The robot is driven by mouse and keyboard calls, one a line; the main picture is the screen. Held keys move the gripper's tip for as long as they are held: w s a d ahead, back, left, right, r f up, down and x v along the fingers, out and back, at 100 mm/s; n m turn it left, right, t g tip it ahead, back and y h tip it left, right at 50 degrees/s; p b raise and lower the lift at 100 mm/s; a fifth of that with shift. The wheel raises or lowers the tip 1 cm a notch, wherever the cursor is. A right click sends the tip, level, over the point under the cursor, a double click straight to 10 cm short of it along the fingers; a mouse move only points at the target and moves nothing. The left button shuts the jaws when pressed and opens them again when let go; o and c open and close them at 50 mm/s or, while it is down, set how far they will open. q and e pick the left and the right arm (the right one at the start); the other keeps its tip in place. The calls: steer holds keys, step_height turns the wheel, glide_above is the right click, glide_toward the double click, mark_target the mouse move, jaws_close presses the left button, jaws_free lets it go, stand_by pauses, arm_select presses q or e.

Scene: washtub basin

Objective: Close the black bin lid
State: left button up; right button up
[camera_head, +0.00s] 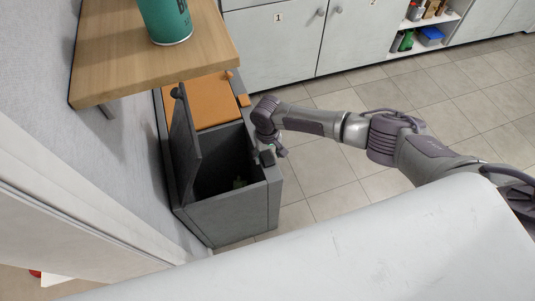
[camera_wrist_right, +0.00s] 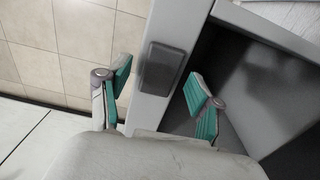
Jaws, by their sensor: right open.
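The dark grey bin lid (camera_head: 184,145) stands raised, close to upright, on the left side of the front bin compartment. The grey bin (camera_head: 228,214) is open below it, with a dark interior and something small and pale inside. My right gripper (camera_head: 270,153) is at the bin's right rim, opposite the raised lid. In the right wrist view the open gripper (camera_wrist_right: 158,82) has one green-padded finger outside the rim and one over the interior. A dark grey block (camera_wrist_right: 163,68) on the rim shows between the fingers; whether they touch it I cannot tell. My left gripper is out of view.
An orange lid (camera_head: 208,99) lies closed on the neighbouring compartment. A wooden shelf (camera_head: 150,60) with a green can (camera_head: 165,20) overhangs the back left. The wall is close on the left. Tiled floor (camera_head: 335,180) is clear right of the bin; white cabinets (camera_head: 275,45) stand behind.

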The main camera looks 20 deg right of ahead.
mark_target(268, 157)
step_height(268, 157, up, 12)
steer(key=shift+f, duration=0.2)
stand_by(0.5)
